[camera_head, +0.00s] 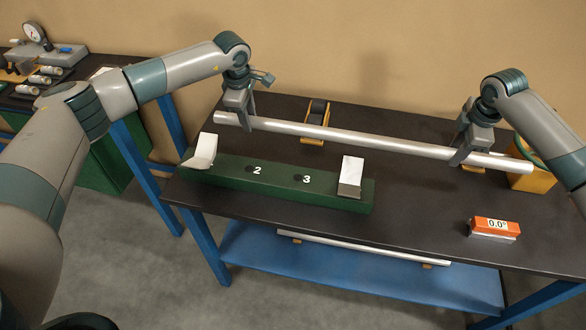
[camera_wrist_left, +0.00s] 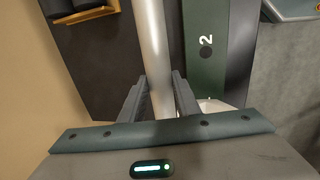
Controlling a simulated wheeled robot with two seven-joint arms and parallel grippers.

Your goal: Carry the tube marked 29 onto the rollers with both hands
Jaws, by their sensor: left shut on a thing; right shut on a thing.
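A long silver tube (camera_head: 370,140) spans the dark table from left to right, held by both my grippers; no 29 is readable on it. My left gripper (camera_head: 238,118) is shut around it near its left end, and the left wrist view shows the tube (camera_wrist_left: 157,60) between the fingers (camera_wrist_left: 160,98). My right gripper (camera_head: 464,156) is shut on it near its right end. A roller stand (camera_head: 318,108) with dark rollers and a yellow frame is partly behind the tube. In the left wrist view this stand (camera_wrist_left: 90,18) lies beside the tube.
A green bar (camera_head: 270,182) marked 2 and 3, with white-faced blocks (camera_head: 202,150) (camera_head: 351,172), stands in front of the tube. An orange level (camera_head: 494,226) reading 0.0° lies at front right. Another tube (camera_head: 365,249) lies on the blue lower shelf (camera_head: 330,272).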

